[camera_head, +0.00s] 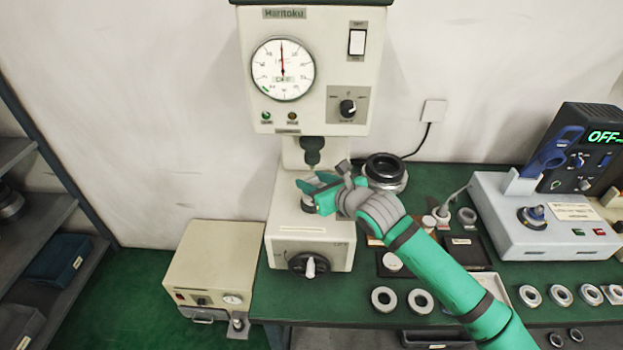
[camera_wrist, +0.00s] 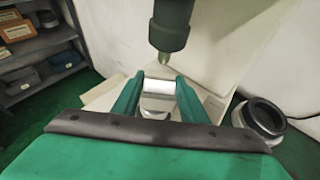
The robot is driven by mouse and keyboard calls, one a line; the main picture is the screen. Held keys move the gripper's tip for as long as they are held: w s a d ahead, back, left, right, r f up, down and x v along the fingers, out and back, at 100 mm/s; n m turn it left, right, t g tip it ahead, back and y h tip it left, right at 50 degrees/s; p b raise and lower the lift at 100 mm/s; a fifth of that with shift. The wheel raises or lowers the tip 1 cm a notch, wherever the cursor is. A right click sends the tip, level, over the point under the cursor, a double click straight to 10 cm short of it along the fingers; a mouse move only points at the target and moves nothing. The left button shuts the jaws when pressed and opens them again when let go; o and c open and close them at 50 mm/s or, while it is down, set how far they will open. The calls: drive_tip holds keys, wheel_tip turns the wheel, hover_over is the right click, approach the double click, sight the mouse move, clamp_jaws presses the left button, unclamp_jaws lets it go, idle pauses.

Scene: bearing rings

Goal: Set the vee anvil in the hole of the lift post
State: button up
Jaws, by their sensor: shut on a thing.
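My gripper (camera_head: 314,188) is in front of the hardness tester's column, above its base, and is shut on the vee anvil. In the wrist view the anvil (camera_wrist: 158,86) is a bright silver piece between the two green fingers of my gripper (camera_wrist: 158,92). A rounder metal part, apparently the lift post (camera_wrist: 155,104), shows just below the anvil. In the head view a short grey round part (camera_head: 308,203) shows under the fingers. The post's hole is hidden, and I cannot tell whether the anvil is in it or above it.
The tester's dark green indenter holder (camera_head: 312,150) hangs close above my gripper; it also shows in the wrist view (camera_wrist: 170,25). A large dark ring (camera_head: 384,170) stands right of the column. Bearing rings (camera_head: 420,301) and a control box (camera_head: 540,225) occupy the green bench to the right.

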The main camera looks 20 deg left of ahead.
drive_tip(key=shift+f, duration=0.3)
drive_tip(key=o, duration=1.5)
drive_tip(key=shift+s, duration=0.1)
drive_tip(key=shift+f, duration=0.1)
